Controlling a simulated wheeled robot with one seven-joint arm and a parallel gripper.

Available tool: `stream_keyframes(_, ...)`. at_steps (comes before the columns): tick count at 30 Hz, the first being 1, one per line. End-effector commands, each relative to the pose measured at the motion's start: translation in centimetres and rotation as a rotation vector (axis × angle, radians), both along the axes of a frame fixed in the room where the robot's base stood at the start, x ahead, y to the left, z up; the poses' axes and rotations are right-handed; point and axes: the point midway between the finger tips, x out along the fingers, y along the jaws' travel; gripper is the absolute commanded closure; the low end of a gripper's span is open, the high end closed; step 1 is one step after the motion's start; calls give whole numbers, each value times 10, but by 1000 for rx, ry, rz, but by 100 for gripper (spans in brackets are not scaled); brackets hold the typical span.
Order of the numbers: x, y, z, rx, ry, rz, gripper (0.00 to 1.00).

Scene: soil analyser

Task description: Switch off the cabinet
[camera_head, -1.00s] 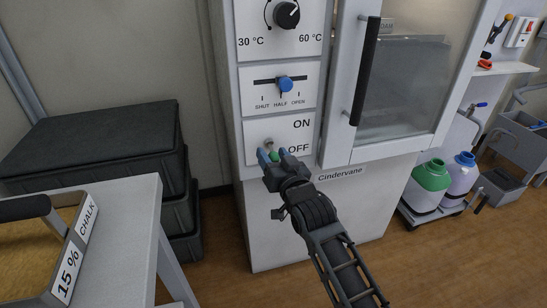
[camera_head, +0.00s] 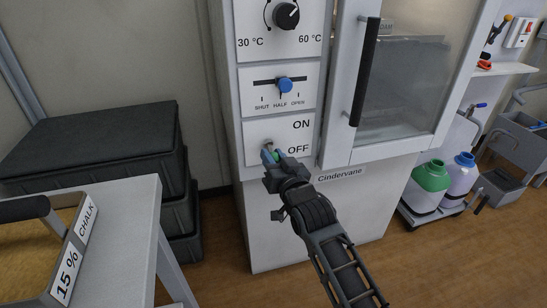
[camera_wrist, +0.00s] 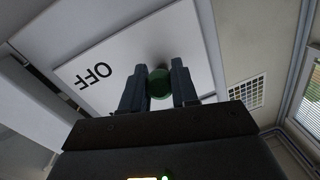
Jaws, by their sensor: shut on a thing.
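The cabinet (camera_head: 345,200), labelled Cindervane, stands in the middle of the head view. Its lowest panel (camera_head: 258,132) is marked ON above and OFF below. My gripper (camera_head: 271,155) is at this panel, beside the word OFF. In the wrist view my gripper (camera_wrist: 160,88) is shut on the green tip of the switch (camera_wrist: 160,84), one finger on each side. The OFF label shows upside down to its left. In the head view the fingers largely hide the switch.
Above are a slider with a blue knob (camera_head: 285,84) and a black temperature dial (camera_head: 286,15). A glazed door with a black handle (camera_head: 365,72) is at the right. Black cases (camera_head: 95,145) and a grey table (camera_head: 135,215) stand left. Green-topped and blue-topped containers stand right.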

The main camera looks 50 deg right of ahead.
Motion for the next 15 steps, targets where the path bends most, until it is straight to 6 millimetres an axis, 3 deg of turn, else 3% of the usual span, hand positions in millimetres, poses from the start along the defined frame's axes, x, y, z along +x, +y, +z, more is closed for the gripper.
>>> stream_keyframes(15, 2, -3, -3, -85, -126, -2, 100)
